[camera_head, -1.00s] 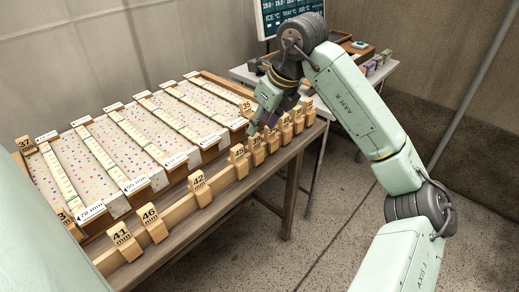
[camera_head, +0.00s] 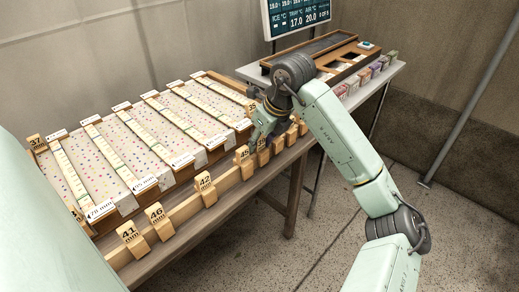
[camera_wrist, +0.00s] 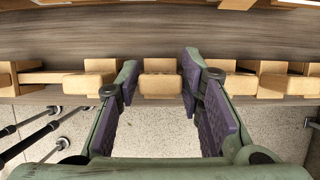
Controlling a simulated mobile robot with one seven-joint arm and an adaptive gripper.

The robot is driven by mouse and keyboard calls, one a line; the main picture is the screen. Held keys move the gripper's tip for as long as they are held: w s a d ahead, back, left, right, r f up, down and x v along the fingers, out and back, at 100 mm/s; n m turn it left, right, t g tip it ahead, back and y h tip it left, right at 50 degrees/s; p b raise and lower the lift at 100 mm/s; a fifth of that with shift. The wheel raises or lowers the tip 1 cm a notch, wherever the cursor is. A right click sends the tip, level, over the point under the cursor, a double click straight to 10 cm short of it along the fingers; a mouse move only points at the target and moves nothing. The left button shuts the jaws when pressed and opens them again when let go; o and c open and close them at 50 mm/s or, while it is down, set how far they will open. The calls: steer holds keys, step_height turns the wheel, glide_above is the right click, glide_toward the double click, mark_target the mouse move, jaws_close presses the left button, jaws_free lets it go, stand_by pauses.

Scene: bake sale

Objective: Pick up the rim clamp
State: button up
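Wooden clamps with printed millimetre sizes sit along the front rail of the table; which one is the rim clamp the task names, I cannot tell. In the wrist view one pale wooden clamp (camera_wrist: 161,82) lies between the fingertips of my gripper (camera_wrist: 160,70), with a gap on each side. The purple-padded fingers are open, and its number is not visible from there. In the head view my gripper (camera_head: 257,143) is low over the right part of the rail, near the clamp marked 45 (camera_head: 243,160), and partly hides the clamps there.
More clamps stand close on both sides along the rail, including 42 (camera_head: 205,188), 46 (camera_head: 160,221) and 41 (camera_head: 131,240). Speckled slabs with ruler strips (camera_head: 112,155) fill the table behind. A side table (camera_head: 388,82) with a wooden tray stands at the back right.

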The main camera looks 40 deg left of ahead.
steer(key=c, duration=0.7)
